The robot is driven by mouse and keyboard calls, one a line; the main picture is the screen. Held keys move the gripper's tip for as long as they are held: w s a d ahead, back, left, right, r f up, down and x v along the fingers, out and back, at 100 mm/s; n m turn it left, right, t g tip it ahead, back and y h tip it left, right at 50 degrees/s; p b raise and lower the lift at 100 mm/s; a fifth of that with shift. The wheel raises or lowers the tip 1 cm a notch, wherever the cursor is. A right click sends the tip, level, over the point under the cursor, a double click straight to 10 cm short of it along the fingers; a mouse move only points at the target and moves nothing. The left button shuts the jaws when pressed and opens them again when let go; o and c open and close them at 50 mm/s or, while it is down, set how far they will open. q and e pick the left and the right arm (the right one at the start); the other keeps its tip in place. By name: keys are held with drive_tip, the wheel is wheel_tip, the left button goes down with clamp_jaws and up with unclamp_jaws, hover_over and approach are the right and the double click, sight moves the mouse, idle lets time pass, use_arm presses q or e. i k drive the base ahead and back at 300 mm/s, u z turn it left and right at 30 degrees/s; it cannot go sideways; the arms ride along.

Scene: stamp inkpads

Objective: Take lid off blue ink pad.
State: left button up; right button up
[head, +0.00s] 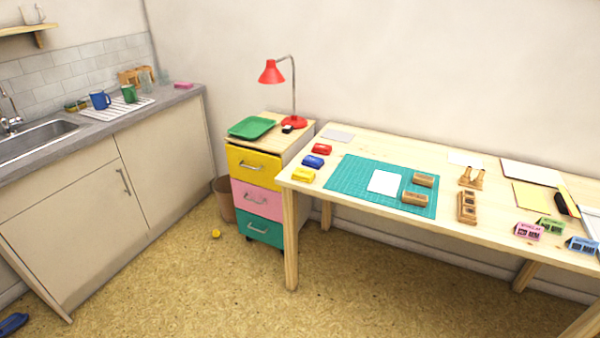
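The blue ink pad (313,161) lies on the left end of the wooden table, between a red pad (322,149) and a yellow pad (303,175). It is small in this view, and I cannot make out the seam of its lid. Neither of my grippers is in view.
A green cutting mat (360,200) with white paper (384,182) and wooden blocks covers the table (330,210) beside the pads. A drawer cabinet (257,195) with a red lamp (272,72) stands left of the table. The floor in front is open, with a small yellow ball (216,234).

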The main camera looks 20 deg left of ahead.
sight(310, 159)
drive_tip(key=u, duration=0.55)
drive_tip(key=i, duration=0.6)
drive_tip(key=u, duration=0.6)
drive_tip(key=i, duration=1.1)
drive_tip(key=z, duration=0.3)
